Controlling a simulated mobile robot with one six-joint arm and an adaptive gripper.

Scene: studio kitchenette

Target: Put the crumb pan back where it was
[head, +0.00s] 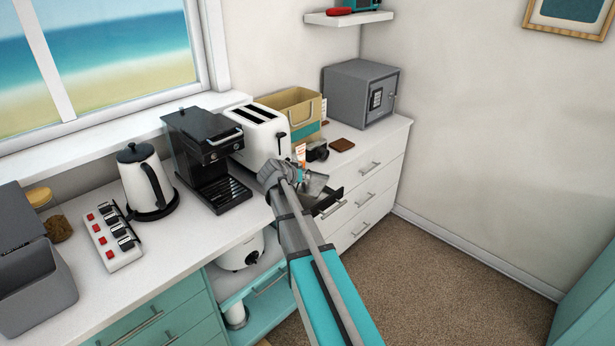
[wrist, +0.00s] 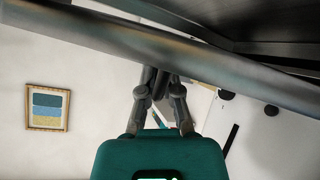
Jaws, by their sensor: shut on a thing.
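The crumb pan (head: 315,186) looks like a shallow silver-grey tray near the counter's front edge, in front of the white toaster (head: 258,130). My gripper (head: 290,172) is shut on it, though the arm partly hides the grip in the head view. In the wrist view my gripper's fingers (wrist: 160,88) close together against a long grey metallic edge, apparently the pan (wrist: 120,42), that crosses the top of the picture. The pan appears apart from the toaster. The toaster's slot for it cannot be made out.
A black coffee machine (head: 205,155) stands left of the toaster. A tan-and-teal box (head: 290,108), camera (head: 317,152) and grey safe (head: 362,93) stand behind and to the right. The carpet at right is clear.

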